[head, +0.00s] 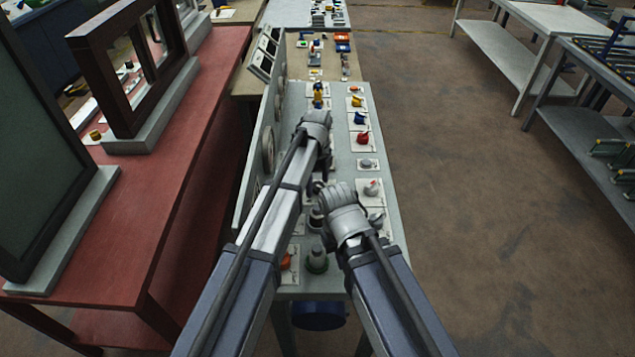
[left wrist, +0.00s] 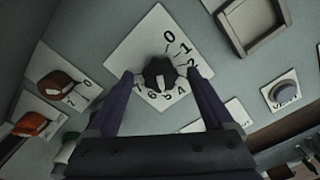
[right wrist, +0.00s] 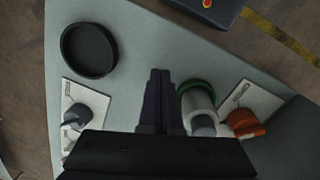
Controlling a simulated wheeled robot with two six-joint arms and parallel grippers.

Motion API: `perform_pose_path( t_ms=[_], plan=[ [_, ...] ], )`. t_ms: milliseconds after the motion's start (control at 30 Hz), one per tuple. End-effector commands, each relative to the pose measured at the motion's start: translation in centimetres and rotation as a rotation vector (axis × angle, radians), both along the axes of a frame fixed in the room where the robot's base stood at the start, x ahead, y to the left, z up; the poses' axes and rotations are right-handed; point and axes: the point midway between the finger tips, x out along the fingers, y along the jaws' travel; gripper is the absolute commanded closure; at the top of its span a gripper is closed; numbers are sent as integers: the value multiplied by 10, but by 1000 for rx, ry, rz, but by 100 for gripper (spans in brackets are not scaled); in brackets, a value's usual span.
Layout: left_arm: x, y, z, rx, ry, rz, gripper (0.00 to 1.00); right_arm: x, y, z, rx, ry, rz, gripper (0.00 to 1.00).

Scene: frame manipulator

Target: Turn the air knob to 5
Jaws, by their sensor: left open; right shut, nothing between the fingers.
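A black knob (left wrist: 160,74) with a white pointer mark sits on a white dial plate (left wrist: 137,45) in the left wrist view. The plate carries numbers from 0 round to 7; no name label is readable. The mark lies roughly along the line to the 0. My left gripper (left wrist: 160,82) is open, with one finger on each side of the knob; I cannot tell whether they touch it. In the head view my left arm hides this knob. My right gripper (right wrist: 160,76) is shut and empty above the panel, beside a grey-white cylinder with a green base (right wrist: 197,104).
The grey panel table (head: 345,92) holds several knobs, including a red one (head: 363,136). A brown knob (left wrist: 55,85) and an orange knob (left wrist: 30,123) are left of the dial. A black round dish (right wrist: 88,50) and another orange knob (right wrist: 245,122) flank my right gripper.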

Motion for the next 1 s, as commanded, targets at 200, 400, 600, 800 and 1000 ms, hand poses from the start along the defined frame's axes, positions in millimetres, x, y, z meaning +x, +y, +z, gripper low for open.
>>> perform_pose_path(
  t_ms=[200,400,600,800,1000],
  plan=[
    [0,0,14,0,0,0,15,0,0,14,0,0,0,100],
    [0,0,39,0,0,0,15,0,0,39,0,0,0,100],
    [0,0,66,0,0,0,15,0,0,66,0,0,1,100],
    [0,0,78,0,0,0,15,0,0,78,0,0,2,100],
    [0,0,77,0,0,0,15,0,0,77,0,0,2,100]
  ],
)
